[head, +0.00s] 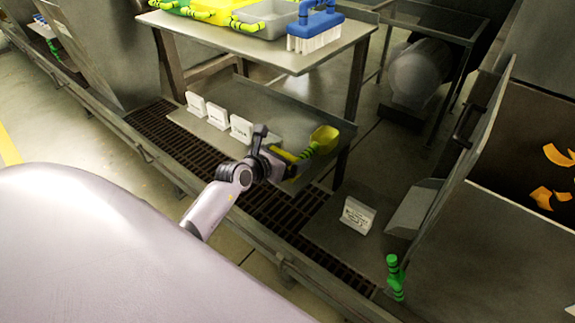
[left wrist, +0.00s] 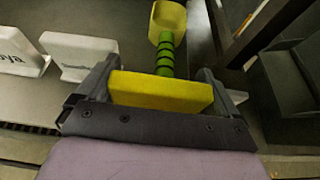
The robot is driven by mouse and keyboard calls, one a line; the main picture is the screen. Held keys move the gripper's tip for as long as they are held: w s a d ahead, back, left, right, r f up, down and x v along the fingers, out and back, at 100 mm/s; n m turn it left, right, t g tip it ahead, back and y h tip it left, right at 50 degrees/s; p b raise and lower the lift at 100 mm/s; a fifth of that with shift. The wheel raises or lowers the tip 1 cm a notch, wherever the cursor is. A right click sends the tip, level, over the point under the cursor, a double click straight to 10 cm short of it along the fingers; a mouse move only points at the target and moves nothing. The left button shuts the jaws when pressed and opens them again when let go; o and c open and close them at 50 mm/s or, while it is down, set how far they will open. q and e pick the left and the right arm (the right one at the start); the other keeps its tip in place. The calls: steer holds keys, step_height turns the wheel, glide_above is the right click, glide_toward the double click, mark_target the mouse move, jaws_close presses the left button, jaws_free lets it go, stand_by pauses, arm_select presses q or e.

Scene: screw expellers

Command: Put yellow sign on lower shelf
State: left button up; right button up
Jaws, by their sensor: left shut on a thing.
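My left gripper (head: 273,160) is shut on a yellow sign (left wrist: 160,92), which spans between its two fingers in the left wrist view (left wrist: 157,86). In the head view the sign is mostly hidden behind the gripper. The gripper is at the front right part of the lower shelf (head: 275,108), under the metal table. I cannot tell whether the sign touches the shelf. A yellow scoop (head: 324,138) with a green and black banded handle lies just beyond the sign. My right gripper is not in view.
White signs (head: 241,129) stand in a row on the shelf, left of the gripper. The upper table (head: 275,50) holds a blue brush (head: 316,28) and trays. A table leg (head: 356,80) rises behind the scoop. Another white sign (head: 357,215) stands at right.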

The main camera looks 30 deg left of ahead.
arm_select(q)
steer(key=shift+f, duration=1.1)
